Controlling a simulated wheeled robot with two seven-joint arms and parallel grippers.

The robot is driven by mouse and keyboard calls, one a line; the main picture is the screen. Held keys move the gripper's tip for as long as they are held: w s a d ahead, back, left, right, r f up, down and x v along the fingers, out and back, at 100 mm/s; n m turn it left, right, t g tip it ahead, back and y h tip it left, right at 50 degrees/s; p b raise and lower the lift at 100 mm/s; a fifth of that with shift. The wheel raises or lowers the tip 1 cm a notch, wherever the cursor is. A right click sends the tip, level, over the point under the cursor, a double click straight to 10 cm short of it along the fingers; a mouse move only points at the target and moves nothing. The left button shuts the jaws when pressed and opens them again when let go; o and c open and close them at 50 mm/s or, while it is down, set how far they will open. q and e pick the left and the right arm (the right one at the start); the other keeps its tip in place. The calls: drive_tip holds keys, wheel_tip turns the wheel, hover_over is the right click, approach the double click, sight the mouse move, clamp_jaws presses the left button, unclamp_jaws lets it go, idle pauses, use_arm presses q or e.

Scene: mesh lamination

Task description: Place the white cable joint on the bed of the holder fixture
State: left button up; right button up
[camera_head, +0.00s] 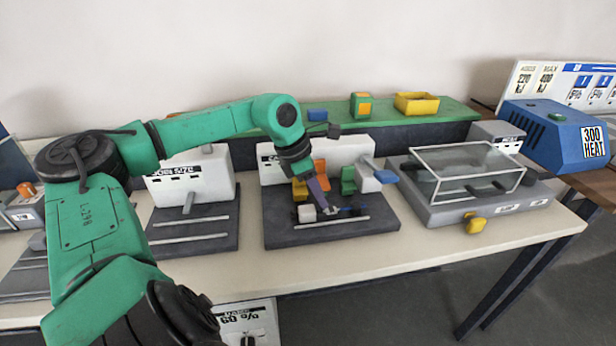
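The holder fixture (285,232) is a dark grey base with a white upright housing at its back, near the middle of the table. My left gripper (328,209) points down over the bed of this fixture, its tips close to the bed's surface. A small white block (306,213) sits just left of the fingertips; I cannot tell if it is the white cable joint or part of the fixture. Small dark and blue parts lie at the right of the fingertips. The fingers are too small to show whether they are open or hold something. My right gripper is out of view.
Orange, yellow and green blocks stand close around the gripper on the fixture. A second grey fixture (195,228) is on the left. A machine with a clear cover (470,165) and a blue heater (555,140) are on the right. A yellow bin (416,104) stands on the green shelf behind.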

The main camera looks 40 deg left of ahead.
use_arm(q)
drive_tip(key=v, duration=0.8)
